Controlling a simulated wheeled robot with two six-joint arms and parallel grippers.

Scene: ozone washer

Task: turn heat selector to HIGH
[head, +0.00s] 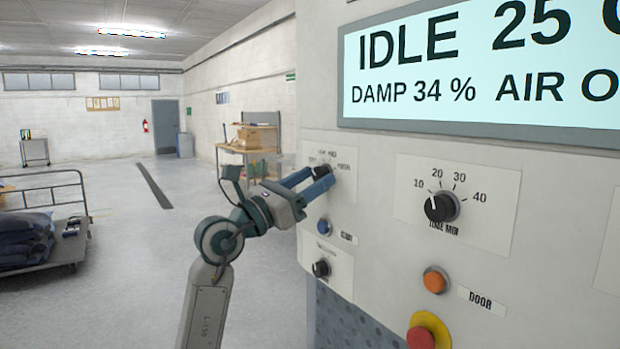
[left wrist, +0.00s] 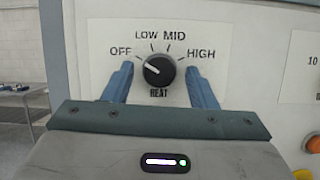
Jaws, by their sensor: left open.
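The heat selector is a round black knob (left wrist: 159,70) on a white plate marked OFF, LOW, MID and HIGH. Its white pointer line is turned to the left, towards OFF. In the head view the knob (head: 321,171) is partly hidden by my left gripper (head: 318,178). In the left wrist view the two blue fingers of my left gripper (left wrist: 159,72) are open, one on each side of the knob. A gap shows between each finger and the knob, so they do not seem to touch it. My right gripper is not in view.
The panel carries a time knob (head: 440,207), a blue button (head: 324,227), a lower black knob (head: 321,268), an orange button (head: 435,280) and a red stop button (head: 428,332). The display (head: 480,65) reads IDLE. A cart (head: 40,235) stands left; open floor lies between.

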